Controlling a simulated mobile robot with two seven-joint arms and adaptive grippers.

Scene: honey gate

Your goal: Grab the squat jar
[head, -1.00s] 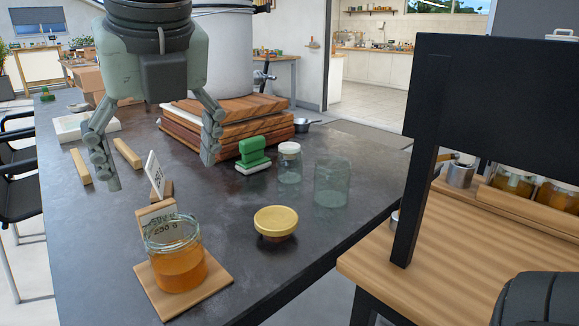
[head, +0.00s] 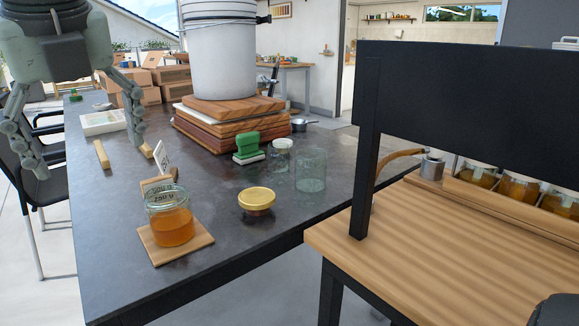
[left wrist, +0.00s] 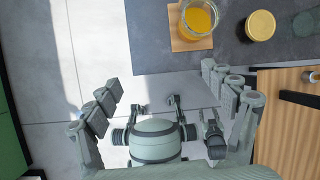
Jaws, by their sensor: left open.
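A squat jar with a gold lid (head: 257,199) stands on the dark table, right of an open jar of amber honey (head: 171,222) on a wooden board. The gold lid also shows at the top of the left wrist view (left wrist: 260,25), with the honey jar (left wrist: 199,20) to its left. My left gripper (head: 90,155) is open and empty, its fingers spread, left of and well apart from the squat jar. In the left wrist view its open fingers (left wrist: 160,78) show against the pale floor by the table edge.
Two clear glass jars (head: 311,172) (head: 280,158) and a green-handled block (head: 248,147) stand behind the squat jar. A small card (head: 161,157) stands behind the honey jar. A black panel (head: 460,110) rises at the right above a wooden bench (head: 420,230).

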